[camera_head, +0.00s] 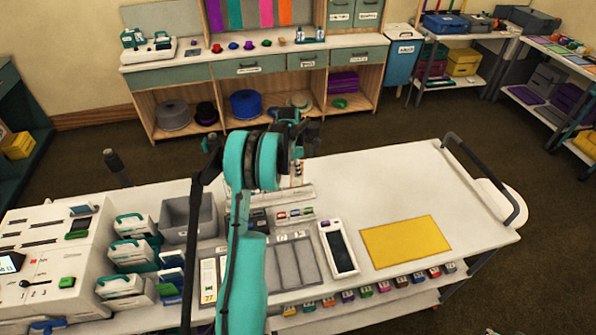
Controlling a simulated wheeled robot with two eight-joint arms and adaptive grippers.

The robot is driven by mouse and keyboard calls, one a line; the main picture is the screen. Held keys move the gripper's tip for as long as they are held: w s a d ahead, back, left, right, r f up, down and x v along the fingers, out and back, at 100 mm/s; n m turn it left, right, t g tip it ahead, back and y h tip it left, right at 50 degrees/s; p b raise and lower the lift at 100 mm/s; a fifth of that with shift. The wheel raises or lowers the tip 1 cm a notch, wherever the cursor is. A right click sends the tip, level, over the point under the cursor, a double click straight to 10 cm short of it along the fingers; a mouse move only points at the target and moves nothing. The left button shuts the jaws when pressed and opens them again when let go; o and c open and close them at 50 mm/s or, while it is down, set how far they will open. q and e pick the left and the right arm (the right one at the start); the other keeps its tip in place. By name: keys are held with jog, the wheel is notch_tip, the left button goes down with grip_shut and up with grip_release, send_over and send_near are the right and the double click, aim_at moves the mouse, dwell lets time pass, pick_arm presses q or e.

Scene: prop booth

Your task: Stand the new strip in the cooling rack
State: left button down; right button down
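My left gripper (300,138) is the dark one at the end of the teal arm in the middle of the view. It is above the back edge of the white worktable (400,185). Its fingers are small and dark, so I cannot tell whether they are open or shut. A small pale upright piece (297,174) with an orange mark shows just below it; I cannot tell if it is held. Behind it is a low white stand (300,194), partly hidden by my arm; I cannot tell if it is the cooling rack. A pale strip (208,280) lies left of my arm. My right gripper is not in view.
Grey panels (285,265), a white device with a dark screen (339,248) and a yellow mat (407,242) lie on the table. A grey bin (188,218) and white machine (50,260) stand left. The table's right side is mostly clear.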

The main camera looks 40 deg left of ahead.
pick_arm(q)
jog(key=shift+f+b, duration=0.6)
jog(key=shift+f, duration=0.35)
jog(key=c, duration=1.6)
grip_release()
jog(key=shift+c, duration=0.2)
jog(key=r, duration=0.8)
jog(key=s+a+r, duration=0.1)
jog(key=r, duration=0.3)
jog(key=shift+f, duration=0.1)
jog(key=shift+d, duration=0.1)
